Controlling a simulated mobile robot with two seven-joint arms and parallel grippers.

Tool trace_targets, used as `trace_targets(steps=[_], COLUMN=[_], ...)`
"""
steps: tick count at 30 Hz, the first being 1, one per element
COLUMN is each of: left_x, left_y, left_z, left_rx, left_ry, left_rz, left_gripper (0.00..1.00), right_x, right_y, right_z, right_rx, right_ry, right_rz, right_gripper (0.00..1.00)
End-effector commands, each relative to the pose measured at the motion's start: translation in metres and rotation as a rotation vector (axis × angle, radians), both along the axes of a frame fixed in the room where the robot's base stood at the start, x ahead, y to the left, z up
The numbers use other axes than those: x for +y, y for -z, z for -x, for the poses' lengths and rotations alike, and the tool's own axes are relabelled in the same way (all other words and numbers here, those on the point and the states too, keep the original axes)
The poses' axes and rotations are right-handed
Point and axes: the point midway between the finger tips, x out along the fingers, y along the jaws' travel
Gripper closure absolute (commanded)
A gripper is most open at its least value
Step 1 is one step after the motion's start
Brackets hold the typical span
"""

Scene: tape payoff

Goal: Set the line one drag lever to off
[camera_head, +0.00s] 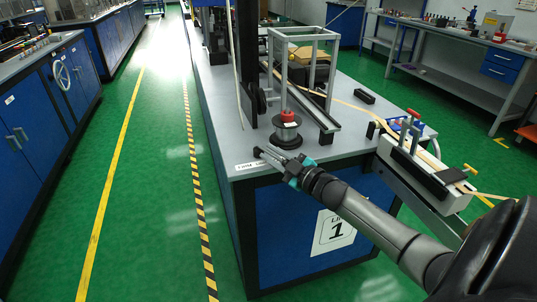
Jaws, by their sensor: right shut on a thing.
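The line one payoff spool (286,131) stands at the near left corner of the grey bench, with a red cap (288,115) on top and a dark round base under it. My right gripper (260,153) reaches in from the lower right, low over the bench edge beside the spool's base. Its fingers are shut on a small dark piece, apparently the drag lever (265,144), at the left of the base. The fingers hide most of it, so its setting cannot be told. My left gripper is not in view.
A grey frame (304,65) stands behind the spool. A white label (251,165) is on the bench's front edge. The green floor aisle at the left is clear.

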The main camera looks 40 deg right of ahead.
Motion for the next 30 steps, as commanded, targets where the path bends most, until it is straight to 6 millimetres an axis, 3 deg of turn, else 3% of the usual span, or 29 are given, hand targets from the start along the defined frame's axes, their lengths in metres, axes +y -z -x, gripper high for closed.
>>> trace_targets(steps=[7, 9, 15, 30], left_x=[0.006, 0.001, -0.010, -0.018], left_y=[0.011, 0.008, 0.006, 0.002], left_z=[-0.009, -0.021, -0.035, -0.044], left_rx=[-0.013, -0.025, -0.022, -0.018], left_ry=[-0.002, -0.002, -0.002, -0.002], left_rz=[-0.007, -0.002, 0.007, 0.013], left_gripper=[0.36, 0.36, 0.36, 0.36], right_x=[-0.009, -0.010, -0.012, -0.014], right_y=[-0.002, -0.002, -0.003, -0.004], right_z=[-0.003, -0.003, -0.004, -0.005], right_rx=[-0.008, -0.007, -0.008, -0.010], right_ry=[-0.134, -0.164, -0.230, -0.280], right_rz=[0.004, 0.003, 0.001, -0.001], right_gripper=[1.00, 1.00, 1.00, 1.00])
